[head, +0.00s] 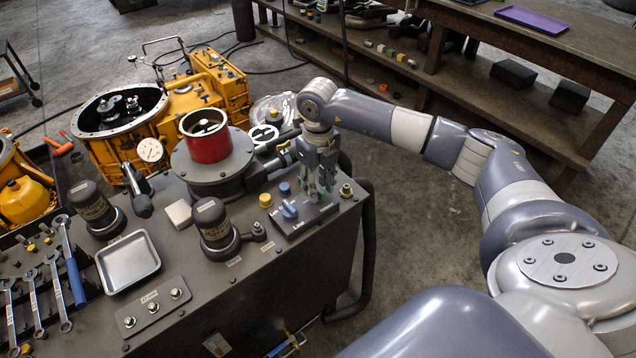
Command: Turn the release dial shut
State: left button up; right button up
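A small control panel (306,222) lies on the near right part of the dark bench top. A blue dial knob (289,209) sits on it, and it looks like the release dial. Its exact setting is too small to read. My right gripper (321,198) points down over the panel, just right of the blue knob and apart from it in the picture. Its fingers are small and partly overlap, so I cannot tell how far apart they are. It appears to hold nothing. My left gripper is not in view.
A red cylinder on a dark flange (208,140) stands behind the panel. Black canisters (213,224) stand to the left, near a metal tray (128,262) and several wrenches (52,292). A yellow cap (265,200) and a brass fitting (346,190) flank the panel.

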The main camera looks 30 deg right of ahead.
notch_tip(320, 180, up, 12)
dwell(0.4)
dwell(0.4)
